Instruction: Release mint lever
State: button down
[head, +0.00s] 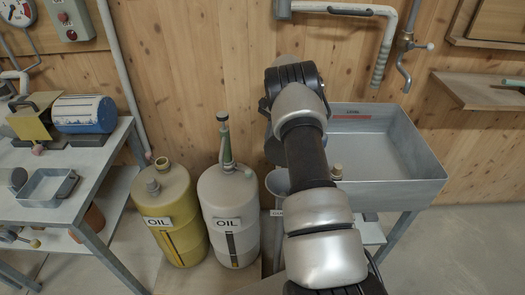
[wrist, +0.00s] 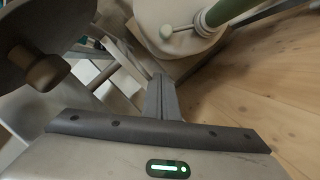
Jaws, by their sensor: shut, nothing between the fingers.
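My gripper (wrist: 161,96) is shut and empty, below and apart from that green part in the wrist view. In the head view my own arm hides the gripper.
A yellow oil drum (head: 172,213) stands left of the white one. A grey metal basin (head: 405,151) is at the right, a workbench (head: 85,190) at the left. A dark disc with a brown knob (wrist: 38,68) is close by at the left of the wrist view.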

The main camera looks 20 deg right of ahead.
aim_at(242, 171)
jog(key=shift+s+a+f+b, duration=0.3)
jog(key=shift+a+f, duration=0.65)
jog(key=shift+f, duration=0.25)
jog(key=shift+s+a+f+b, duration=0.3)
jog(key=shift+a+f, duration=0.7)
jog(key=shift+f, duration=0.2)
jog(key=shift+s+a+f+b, duration=0.3)
jog(key=shift+a+f, duration=0.65)
jog(key=shift+f, duration=0.25)
